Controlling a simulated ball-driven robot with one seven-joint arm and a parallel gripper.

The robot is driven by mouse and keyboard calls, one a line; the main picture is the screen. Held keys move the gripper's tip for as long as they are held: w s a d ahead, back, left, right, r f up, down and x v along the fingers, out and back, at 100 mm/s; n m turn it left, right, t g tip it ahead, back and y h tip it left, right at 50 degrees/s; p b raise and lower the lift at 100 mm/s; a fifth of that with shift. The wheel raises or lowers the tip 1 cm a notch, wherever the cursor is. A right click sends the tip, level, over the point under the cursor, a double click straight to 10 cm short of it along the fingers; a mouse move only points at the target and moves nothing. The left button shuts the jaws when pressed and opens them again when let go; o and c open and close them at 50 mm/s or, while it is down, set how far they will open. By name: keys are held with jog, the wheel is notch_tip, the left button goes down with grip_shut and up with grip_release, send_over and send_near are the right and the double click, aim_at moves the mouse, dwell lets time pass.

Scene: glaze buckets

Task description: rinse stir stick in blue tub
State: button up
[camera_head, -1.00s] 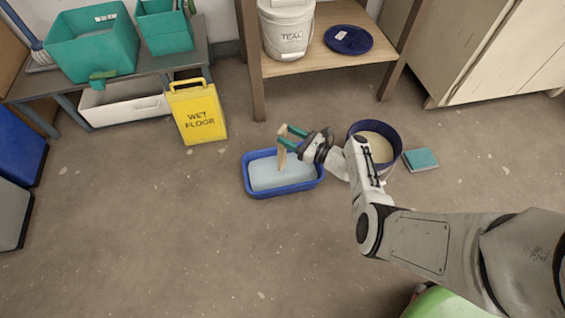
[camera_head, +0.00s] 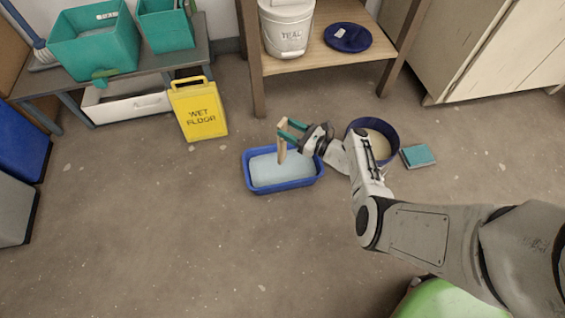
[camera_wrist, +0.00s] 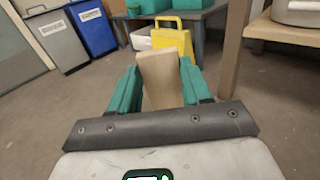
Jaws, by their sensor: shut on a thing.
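The blue tub (camera_head: 284,187) sits on the floor with pale liquid in it. My gripper (camera_head: 286,131) is above the tub's back edge, its teal fingers shut on the wooden stir stick (camera_head: 282,148). The stick hangs nearly upright, with its lower end over or in the liquid; I cannot tell whether it touches. In the wrist view the stick (camera_wrist: 163,82) stands between the teal fingers, and the tub is out of sight there.
A dark blue bucket (camera_head: 389,158) with beige contents stands right of the tub, partly behind my arm. A teal book-like block (camera_head: 418,156) lies beside it. A yellow wet-floor sign (camera_head: 203,117) and a wooden shelf (camera_head: 285,66) stand behind. Floor in front is clear.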

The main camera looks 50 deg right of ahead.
notch_tip(320, 180, up, 5)
jog(key=p, duration=0.5)
dwell(0.4)
